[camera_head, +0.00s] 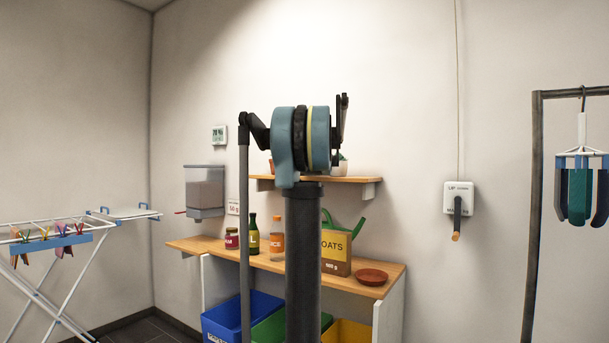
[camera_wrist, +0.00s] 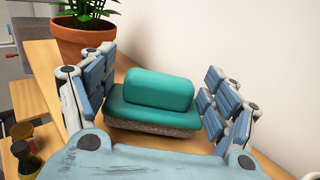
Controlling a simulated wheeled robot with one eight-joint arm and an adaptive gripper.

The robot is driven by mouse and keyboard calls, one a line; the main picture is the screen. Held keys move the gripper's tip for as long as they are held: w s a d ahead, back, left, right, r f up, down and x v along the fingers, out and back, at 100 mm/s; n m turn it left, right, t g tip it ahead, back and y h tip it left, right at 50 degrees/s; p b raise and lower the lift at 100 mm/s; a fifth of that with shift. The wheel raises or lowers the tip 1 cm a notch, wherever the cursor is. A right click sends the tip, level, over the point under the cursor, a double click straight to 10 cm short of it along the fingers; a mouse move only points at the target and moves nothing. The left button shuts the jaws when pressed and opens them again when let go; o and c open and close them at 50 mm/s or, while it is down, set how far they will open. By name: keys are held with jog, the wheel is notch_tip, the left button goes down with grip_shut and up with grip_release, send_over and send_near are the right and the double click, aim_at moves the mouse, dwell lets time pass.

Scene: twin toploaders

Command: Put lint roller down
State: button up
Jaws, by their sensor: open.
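I see no object that is clearly a lint roller. In the wrist view a teal block (camera_wrist: 160,88) with a raised top and a rough brown underside, like a brush, rests on the wooden shelf (camera_wrist: 45,75). My gripper (camera_wrist: 160,76) is open, with one blue-grey finger on each side of the block. There appears to be a gap at the right finger; whether the left finger touches it I cannot tell. In the head view my own arm stands before the wall shelf (camera_head: 265,179), and the block and gripper cannot be made out there.
A potted plant (camera_wrist: 82,42) stands close behind the left finger. Below the shelf, a counter (camera_head: 215,249) holds jars, bottles, an oats box (camera_head: 336,254), a green watering can and a brown dish (camera_head: 371,277). Colored bins (camera_head: 225,318) stand underneath. A drying rack is at left.

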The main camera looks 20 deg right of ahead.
jog(key=c, duration=1.3)
jog(key=shift+r, duration=0.15)
notch_tip(320, 180, up, 10)
jog(key=shift+f, duration=0.1)
dwell(0.4)
jog(key=shift+s, duration=0.1)
